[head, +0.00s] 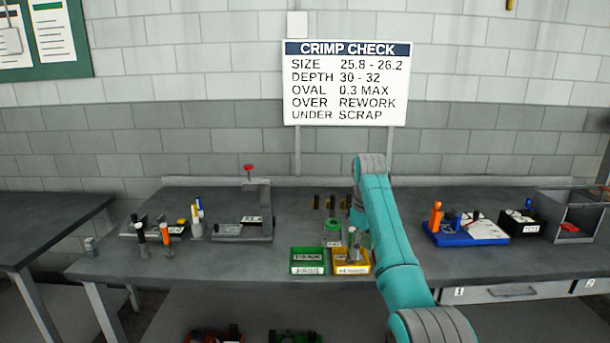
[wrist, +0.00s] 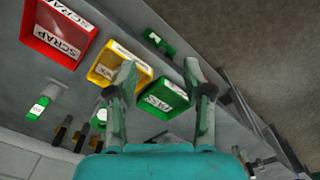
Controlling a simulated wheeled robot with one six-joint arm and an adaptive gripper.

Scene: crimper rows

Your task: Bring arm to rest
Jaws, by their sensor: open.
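My teal arm reaches over the bench in the head view. In the wrist view my gripper (wrist: 162,78) is open, with its two fingers well apart and nothing between them. It points down over the yellow bin (wrist: 121,64) and the green bin (wrist: 166,98); its height above them is hard to judge. In the head view the yellow bin (head: 351,268) and the green bin (head: 307,268) stand side by side at the bench's front edge. A red scrap bin (wrist: 60,32) shows in the wrist view; my arm hides it in the head view.
A crimp check sign (head: 347,83) stands behind the bench (head: 290,240). A grey fixture with a red knob (head: 249,168) and several tools are to the left. A blue tray (head: 465,234) and a grey open box (head: 570,215) are to the right. A dark table (head: 45,225) stands far left.

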